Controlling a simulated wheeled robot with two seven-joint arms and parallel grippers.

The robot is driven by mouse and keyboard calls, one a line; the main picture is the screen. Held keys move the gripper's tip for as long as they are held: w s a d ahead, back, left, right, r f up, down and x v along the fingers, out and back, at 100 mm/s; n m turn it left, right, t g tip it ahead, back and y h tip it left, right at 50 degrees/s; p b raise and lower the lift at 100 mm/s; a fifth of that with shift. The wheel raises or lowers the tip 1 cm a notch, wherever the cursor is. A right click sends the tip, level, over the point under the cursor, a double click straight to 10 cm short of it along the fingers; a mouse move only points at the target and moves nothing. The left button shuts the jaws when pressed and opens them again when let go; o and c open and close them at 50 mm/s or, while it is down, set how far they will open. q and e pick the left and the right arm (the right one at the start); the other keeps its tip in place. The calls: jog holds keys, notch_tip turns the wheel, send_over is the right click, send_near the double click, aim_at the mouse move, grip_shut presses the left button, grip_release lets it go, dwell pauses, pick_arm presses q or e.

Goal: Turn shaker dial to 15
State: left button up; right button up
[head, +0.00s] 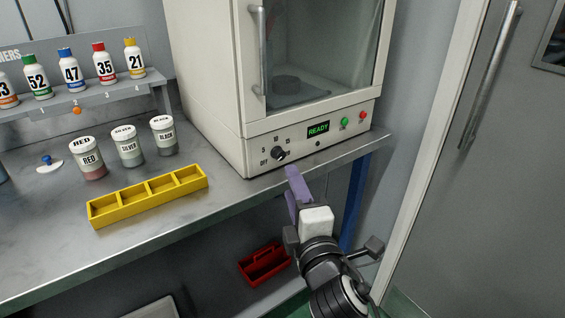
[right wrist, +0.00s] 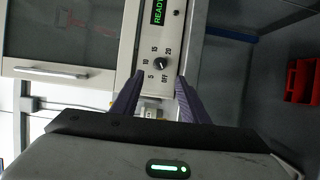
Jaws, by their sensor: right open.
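The shaker is a white cabinet with a glass door (head: 325,50). Its dial is a small black knob (head: 278,154) on the lower front panel, left of a green READY display (head: 318,129). In the right wrist view the dial (right wrist: 160,63) has OFF, 5, 10, 15 and 20 printed around it. Its pointer is too small to read surely. My right gripper (head: 292,175) has purple fingers and is just below and in front of the dial. In the right wrist view its fingers (right wrist: 158,88) are open and apart, with the dial ahead between them, untouched. My left gripper is not in view.
Green (head: 344,121) and red (head: 362,115) buttons sit right of the display. A yellow divided tray (head: 148,194), labelled jars (head: 128,146) and a bottle rack (head: 80,92) are on the bench, left. A red caddy (head: 264,263) sits below. The panel's front is clear.

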aim_at(281, 156)
jog(key=x, duration=1)
jog(key=shift+a+b, duration=0.1)
jog(key=shift+b, duration=0.25)
jog(key=shift+c, duration=0.2)
grip_shut()
